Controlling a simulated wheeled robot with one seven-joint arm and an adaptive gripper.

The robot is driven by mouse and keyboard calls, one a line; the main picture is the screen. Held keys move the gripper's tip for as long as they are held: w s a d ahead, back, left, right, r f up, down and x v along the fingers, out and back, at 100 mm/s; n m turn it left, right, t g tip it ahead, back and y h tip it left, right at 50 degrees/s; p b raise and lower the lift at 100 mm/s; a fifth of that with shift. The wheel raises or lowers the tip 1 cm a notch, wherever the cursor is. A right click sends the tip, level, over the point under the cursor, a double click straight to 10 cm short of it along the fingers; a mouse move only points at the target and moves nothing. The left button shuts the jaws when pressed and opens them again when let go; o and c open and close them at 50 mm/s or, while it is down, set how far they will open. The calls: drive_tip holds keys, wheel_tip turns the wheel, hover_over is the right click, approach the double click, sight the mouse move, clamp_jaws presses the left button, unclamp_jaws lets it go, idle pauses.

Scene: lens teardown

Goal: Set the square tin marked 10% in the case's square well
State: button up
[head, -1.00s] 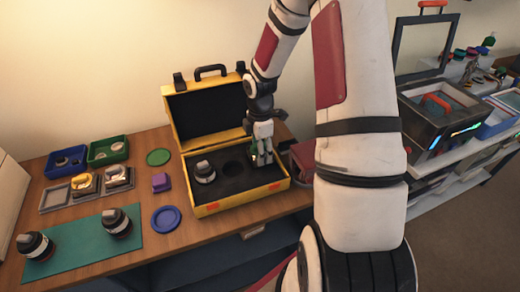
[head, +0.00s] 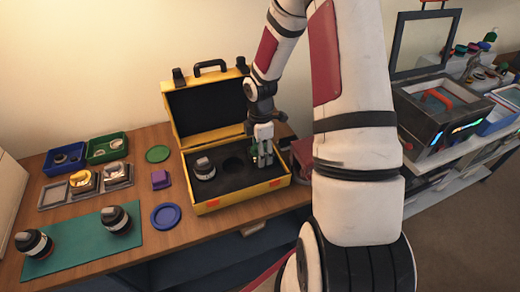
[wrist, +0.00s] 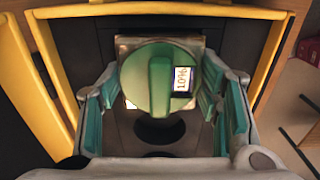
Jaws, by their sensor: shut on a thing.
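The square tin marked 10% (wrist: 148,88) has a metal square body and a round green top with a raised bar and a small 10% label. My gripper (wrist: 162,103) is shut on it, its teal-padded fingers on either side. In the head view my gripper (head: 263,160) points down into the right part of the open yellow case (head: 236,201), with a bit of green showing between its fingers. The square well is hidden under the tin and gripper. I cannot tell how deep the tin sits.
A black lens (head: 203,168) stands in the case's left side, beside an empty round well (head: 234,167). The case's lid (head: 208,105) stands open behind. Left lie a purple square piece (head: 160,179), a blue disc (head: 165,216), a green disc (head: 158,154), trays and a teal mat (head: 82,245).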

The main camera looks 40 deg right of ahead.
drive_tip(key=shift+f, duration=0.25)
drive_tip(key=o, duration=1.2)
drive_tip(key=o, duration=0.4)
drive_tip(key=shift+c, duration=0.2)
drive_tip(key=shift+r+p, duration=2.4)
drive_tip(key=shift+r, duration=2.1)
